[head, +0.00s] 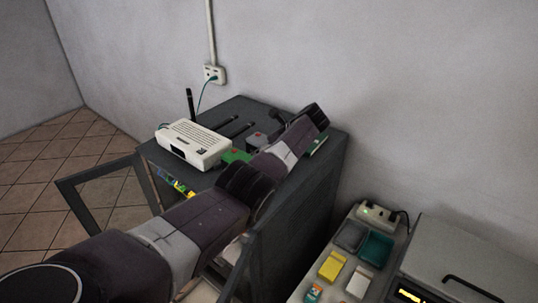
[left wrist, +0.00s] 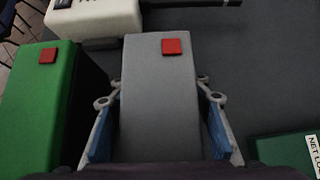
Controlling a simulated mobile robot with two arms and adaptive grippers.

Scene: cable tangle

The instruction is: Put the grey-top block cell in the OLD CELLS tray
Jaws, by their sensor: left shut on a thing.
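The grey-top block cell (left wrist: 158,100), with a red square on top, fills the space between the blue-padded fingers of my left gripper (left wrist: 160,122), which is shut on it. In the head view the cell (head: 257,139) shows on the cabinet top beside my arm; the fingers are hidden there. I cannot tell whether the cell is lifted. A green-top block (left wrist: 42,100) with a red square stands to its left. A grey tray (head: 350,236) and a teal tray (head: 377,249) lie on the side surface at right; no OLD CELLS label is readable. My right gripper is not in view.
A white router (head: 192,143) with black antennas stands close by on the dark cabinet (head: 300,235). A green labelled item (left wrist: 285,155) lies right of the gripper. Yellow (head: 332,265) and white (head: 358,283) blocks and a power strip (head: 377,214) lie near the trays.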

